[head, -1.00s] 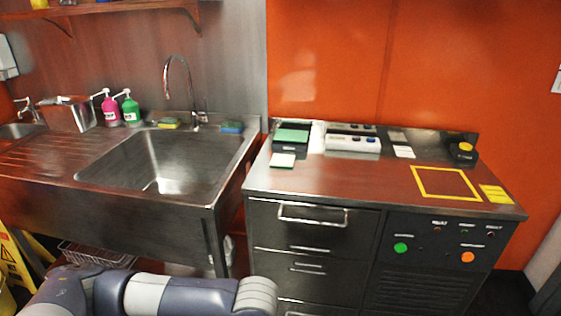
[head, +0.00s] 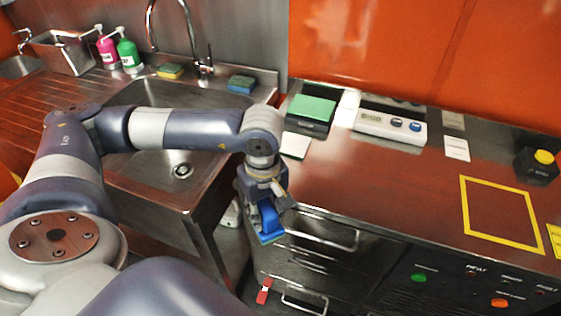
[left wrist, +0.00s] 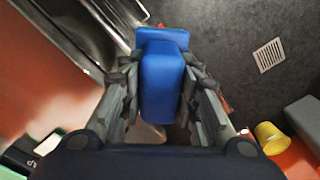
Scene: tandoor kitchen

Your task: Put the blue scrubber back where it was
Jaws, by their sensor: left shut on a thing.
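My left gripper (head: 264,205) is shut on the blue scrubber (head: 267,221), in front of the cabinet's left front corner and below counter height. In the left wrist view the blue scrubber (left wrist: 163,80) sits between the two fingers of the gripper (left wrist: 160,100), with its wider end away from the palm. A thin greenish layer shows at its lower end in the head view. The gripper hides part of it. My right gripper is not in view.
The sink (head: 135,165) lies behind my left arm. On its back ledge stand a yellow sponge (head: 170,72), a blue sponge (head: 241,84), a pink bottle (head: 107,50) and a green bottle (head: 129,56). The counter has a scale (head: 390,125), a green-topped box (head: 311,110) and a yellow-outlined square (head: 463,200).

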